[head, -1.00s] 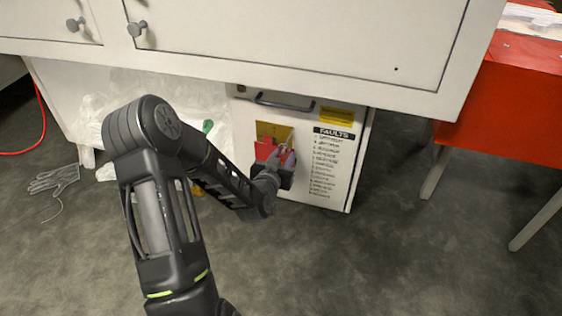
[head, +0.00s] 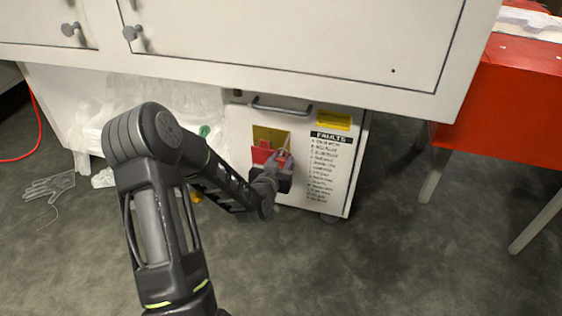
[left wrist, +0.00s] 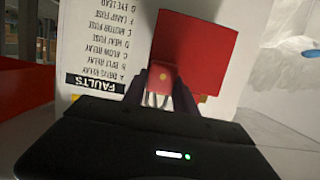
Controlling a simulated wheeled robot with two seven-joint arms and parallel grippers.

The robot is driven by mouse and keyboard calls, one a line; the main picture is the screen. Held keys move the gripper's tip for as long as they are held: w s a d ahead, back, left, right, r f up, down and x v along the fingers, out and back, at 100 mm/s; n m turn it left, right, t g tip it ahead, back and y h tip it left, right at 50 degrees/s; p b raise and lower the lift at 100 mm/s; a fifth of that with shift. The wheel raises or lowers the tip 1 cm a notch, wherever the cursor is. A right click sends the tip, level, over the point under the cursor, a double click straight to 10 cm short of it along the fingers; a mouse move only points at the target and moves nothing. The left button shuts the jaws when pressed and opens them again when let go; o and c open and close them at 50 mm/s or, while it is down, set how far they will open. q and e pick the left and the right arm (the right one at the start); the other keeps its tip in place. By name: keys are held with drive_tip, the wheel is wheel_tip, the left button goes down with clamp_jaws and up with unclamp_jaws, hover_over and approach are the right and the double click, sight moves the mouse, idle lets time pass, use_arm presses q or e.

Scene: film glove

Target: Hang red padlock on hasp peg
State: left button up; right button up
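The red padlock (left wrist: 162,80) shows in the left wrist view between the two dark fingers of my left gripper (left wrist: 160,98), with its silver shackle below the red body. In the head view the padlock (head: 283,158) is small and partly covered by my left gripper (head: 281,163), which is in front of the white cabinet. A larger red block (left wrist: 200,45) is just behind the padlock; in the head view this red part (head: 261,152) lies left of the gripper, against a yellow panel (head: 268,134). I cannot make out the hasp peg. My right gripper is out of view.
The white cabinet (head: 331,184) has a dark handle (head: 283,108) on top and a FAULTS list on its front. A white bench (head: 290,45) overhangs it. A red table (head: 510,105) stands at right, a glove (head: 49,186) at left. Floor in front is clear.

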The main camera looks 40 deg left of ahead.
use_arm(q)
drive_tip(key=o, duration=0.5)
drive_tip(key=shift+s, duration=0.1)
drive_tip(key=p+v, duration=0.2)
drive_tip(key=v, duration=0.5)
drive_tip(key=shift+s+d+r, duration=0.1)
drive_tip(key=shift+s+d, duration=0.05)
drive_tip(key=shift+s, duration=0.15)
